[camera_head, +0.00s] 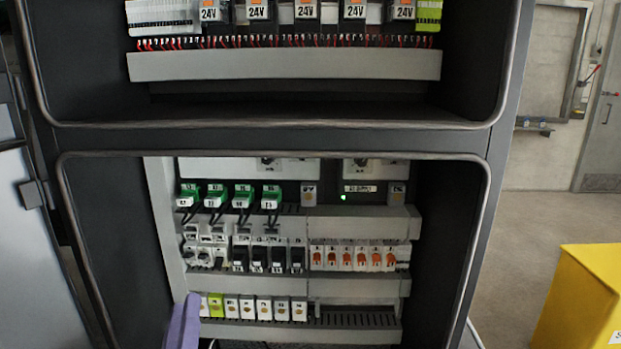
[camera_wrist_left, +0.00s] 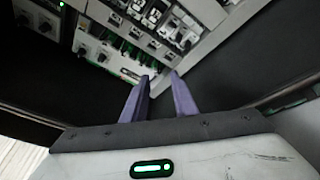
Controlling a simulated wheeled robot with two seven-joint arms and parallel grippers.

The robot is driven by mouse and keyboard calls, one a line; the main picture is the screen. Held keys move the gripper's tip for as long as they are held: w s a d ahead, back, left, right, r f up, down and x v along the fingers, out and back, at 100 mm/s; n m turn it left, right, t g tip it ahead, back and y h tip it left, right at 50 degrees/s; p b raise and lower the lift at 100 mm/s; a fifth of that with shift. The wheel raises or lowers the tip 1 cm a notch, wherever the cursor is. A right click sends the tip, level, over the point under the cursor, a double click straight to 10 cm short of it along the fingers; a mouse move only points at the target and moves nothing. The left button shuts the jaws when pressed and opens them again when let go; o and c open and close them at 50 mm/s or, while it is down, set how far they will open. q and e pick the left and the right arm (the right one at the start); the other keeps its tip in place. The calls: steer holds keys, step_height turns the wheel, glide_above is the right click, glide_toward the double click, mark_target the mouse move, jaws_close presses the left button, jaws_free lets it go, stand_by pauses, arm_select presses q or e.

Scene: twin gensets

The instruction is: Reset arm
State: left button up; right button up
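My left gripper (camera_head: 184,318) shows as a purple finger at the lower left of the open cabinet's lower bay in the head view. In the left wrist view its two purple fingers (camera_wrist_left: 160,77) stand apart with an empty gap between them. The fingertips point toward the panel of electrical modules (camera_wrist_left: 135,35). In the head view the finger overlaps the left end of the bottom row of white modules (camera_head: 248,308); I cannot tell whether it touches anything. My right gripper is in neither view.
The cabinet's dark frame (camera_head: 270,137) separates the upper and lower bays. Green-topped connectors (camera_head: 242,196) and orange-marked modules (camera_head: 360,258) fill the lower panel. A yellow box (camera_head: 585,295) stands at the right. Grey floor (camera_head: 535,225) is clear between the cabinet and that box.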

arm_select(q)
steer(key=s+d+f+m+g+h, duration=0.2)
steer(key=d+f+m+h, duration=0.15)
steer(key=f, duration=0.25)
steer(key=s+d+f+m+g+h, duration=0.1)
steer(key=s+d+f+m+h, duration=0.1)
steer(key=f+m+h, duration=0.3)
steer(key=s+a+f+m+g+y, duration=0.1)
steer(key=s+f+m+g, duration=0.1)
steer(key=s+f+g, duration=0.3)
steer(key=s+a+f+m+g+y, duration=0.1)
steer(key=s+f+g, duration=0.4)
steer(key=s+f, duration=0.7)
step_height(320, 180, down, 8)
steer(key=shift+s+a+f+m+y, duration=0.2)
steer(key=shift+a+m+y, duration=0.1)
steer(key=shift+m+y, duration=0.3)
steer(key=shift+w, duration=0.1)
stand_by(4.1)
